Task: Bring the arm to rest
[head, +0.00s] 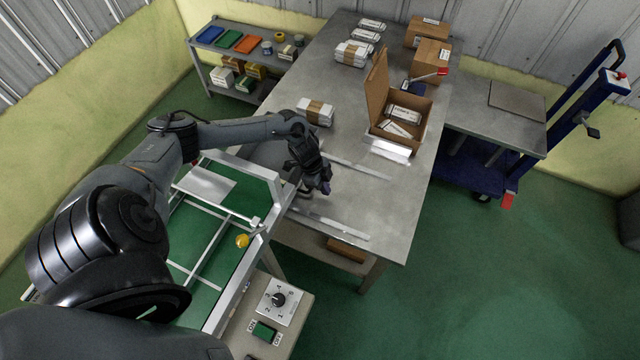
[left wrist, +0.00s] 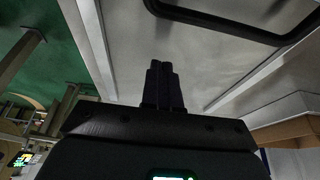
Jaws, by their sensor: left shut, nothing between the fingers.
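My left arm comes in from the left in the head view and reaches over the near left part of the grey table (head: 385,218). My left gripper (head: 326,188) is above the table between two pale rails, with its fingers pointing down. In the left wrist view my left gripper (left wrist: 163,68) has its two dark fingers together, with nothing between them. My right gripper does not show in either view.
A white-framed machine (head: 262,165) stands beside the arm, with a yellow knob and a control box (head: 275,302) near it. An open cardboard box (head: 412,142) and wrapped bundles (head: 316,112) sit on the table. A blue cart (head: 485,175) stands at right.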

